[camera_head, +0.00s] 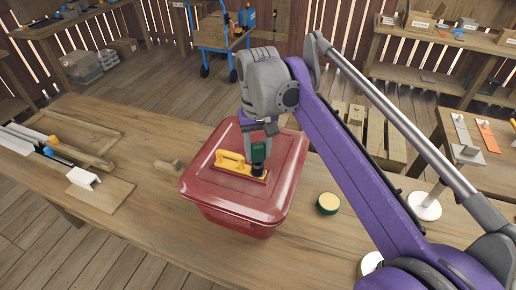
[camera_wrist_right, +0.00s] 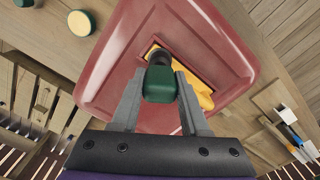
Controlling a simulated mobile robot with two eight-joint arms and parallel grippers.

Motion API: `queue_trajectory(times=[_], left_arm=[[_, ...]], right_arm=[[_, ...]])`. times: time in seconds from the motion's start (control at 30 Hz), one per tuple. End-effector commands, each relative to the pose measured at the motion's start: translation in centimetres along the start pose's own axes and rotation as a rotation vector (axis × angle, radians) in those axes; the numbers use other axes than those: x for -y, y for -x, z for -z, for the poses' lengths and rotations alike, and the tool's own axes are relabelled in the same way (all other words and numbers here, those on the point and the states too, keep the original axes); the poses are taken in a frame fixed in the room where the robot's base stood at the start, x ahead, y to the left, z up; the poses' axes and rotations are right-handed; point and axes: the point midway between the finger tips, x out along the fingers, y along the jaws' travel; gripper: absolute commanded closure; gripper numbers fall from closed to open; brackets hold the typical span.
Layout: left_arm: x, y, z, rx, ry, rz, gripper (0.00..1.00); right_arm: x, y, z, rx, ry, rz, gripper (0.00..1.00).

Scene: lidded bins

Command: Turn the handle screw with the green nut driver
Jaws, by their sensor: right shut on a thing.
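A red lidded bin (camera_head: 214,193) stands on the wooden workbench, and its lid also fills the middle of the right wrist view (camera_wrist_right: 115,70). A yellow handle (camera_head: 232,164) lies across the lid. The green nut driver (camera_head: 258,152) stands roughly upright over the right end of the handle, its dark lower end at the handle. The screw under it is hidden. My right gripper (camera_head: 258,130) is shut on the nut driver from above. In the right wrist view the green grip (camera_wrist_right: 160,84) sits between the fingers. My left gripper is in neither view.
A round green and yellow object (camera_head: 327,203) is right of the bin. A small wooden block (camera_head: 167,166) is left of it. A white bracket (camera_head: 83,178) and tools lie at the far left. Bare bench (camera_head: 140,215) surrounds the bin's left and front.

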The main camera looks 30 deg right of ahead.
Motion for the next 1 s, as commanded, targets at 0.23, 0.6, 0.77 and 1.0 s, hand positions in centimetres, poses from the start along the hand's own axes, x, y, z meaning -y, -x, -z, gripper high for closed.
queue_trajectory(times=[0.23, 0.6, 0.77, 1.0], left_arm=[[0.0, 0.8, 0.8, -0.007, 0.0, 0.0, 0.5], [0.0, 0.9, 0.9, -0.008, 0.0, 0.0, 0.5], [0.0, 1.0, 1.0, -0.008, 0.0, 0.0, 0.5], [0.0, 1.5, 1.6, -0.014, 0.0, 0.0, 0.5]], right_arm=[[0.1, 0.2, 0.0, -0.001, -0.331, 0.0, 1.0], [0.1, 0.1, 0.1, -0.001, -0.503, 0.0, 1.0], [0.1, 0.1, 0.1, -0.001, -0.523, 0.0, 1.0], [0.1, 0.2, 0.1, -0.001, -0.841, 0.0, 1.0]])
